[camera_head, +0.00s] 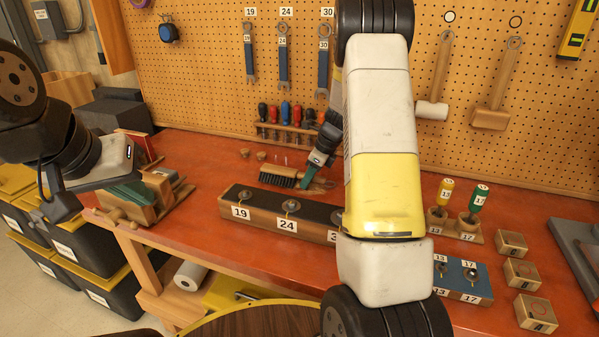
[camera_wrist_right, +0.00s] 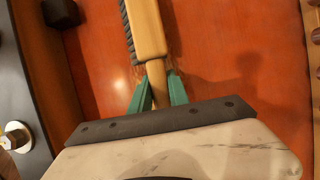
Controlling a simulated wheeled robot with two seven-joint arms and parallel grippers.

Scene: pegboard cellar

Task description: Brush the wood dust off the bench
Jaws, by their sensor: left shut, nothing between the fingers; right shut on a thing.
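The bench (camera_head: 200,150) has an orange-red top along the pegboard wall. A brush (camera_head: 278,178) with a wooden back and dark bristles is at the back middle of the bench. My right gripper (camera_head: 309,176) is shut on its handle. In the right wrist view, the brush (camera_wrist_right: 149,30) extends away from the green fingers (camera_wrist_right: 160,90), bristles to the left. Faint pale specks, perhaps wood dust (camera_wrist_right: 122,84), show on the bench beside the brush there.
A long block labelled 19 and 24 (camera_head: 262,219) lies in front of the brush. A screwdriver rack (camera_head: 287,129) stands behind it. My right arm hides the middle of the bench. Wooden blocks and a driver stand (camera_head: 455,226) are at right.

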